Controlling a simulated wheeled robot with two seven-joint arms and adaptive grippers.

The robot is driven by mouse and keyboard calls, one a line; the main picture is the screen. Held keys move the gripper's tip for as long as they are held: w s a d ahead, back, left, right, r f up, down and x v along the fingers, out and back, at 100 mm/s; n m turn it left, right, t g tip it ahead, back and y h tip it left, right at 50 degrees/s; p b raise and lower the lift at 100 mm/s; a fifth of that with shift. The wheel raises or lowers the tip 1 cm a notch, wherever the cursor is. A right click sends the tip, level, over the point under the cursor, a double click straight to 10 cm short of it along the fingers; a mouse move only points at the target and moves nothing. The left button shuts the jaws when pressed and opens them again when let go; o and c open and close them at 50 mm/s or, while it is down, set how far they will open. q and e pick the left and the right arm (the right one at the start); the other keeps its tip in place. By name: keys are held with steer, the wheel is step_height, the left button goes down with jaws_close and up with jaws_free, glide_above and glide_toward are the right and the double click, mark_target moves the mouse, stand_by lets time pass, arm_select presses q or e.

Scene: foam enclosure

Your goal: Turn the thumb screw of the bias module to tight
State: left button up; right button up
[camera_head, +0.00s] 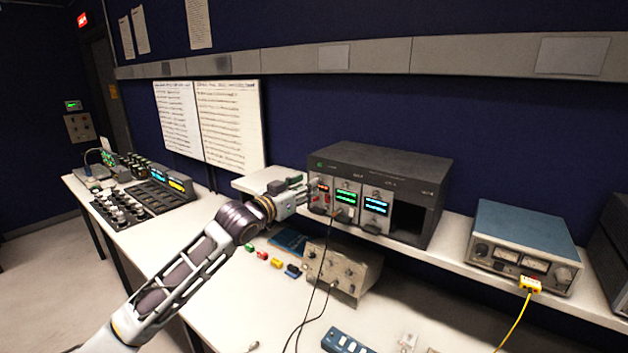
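A black rack (385,163) stands on the raised shelf, with lit modules at its left and an open dark bay at its right. From the left, the modules have a red display (323,188), a green display (346,197) and a blue display (376,206). Their labels are too small to read, so I cannot tell which is the bias module. My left gripper (308,190) is at the left edge of the rack front, by the red-display module. Its fingers are too small to tell open from shut, or whether they touch a thumb screw. My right gripper is out of view.
A blue-topped meter unit (523,243) with a yellow plug (530,284) stands on the shelf at right. Below the rack is a beige instrument box (343,269) with black cables. Small coloured blocks (276,263) lie on the bench. A control console (157,193) is at far left.

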arm_select(q)
steer(key=shift+p+x, duration=0.55)
steer(key=shift+x, duration=1.9)
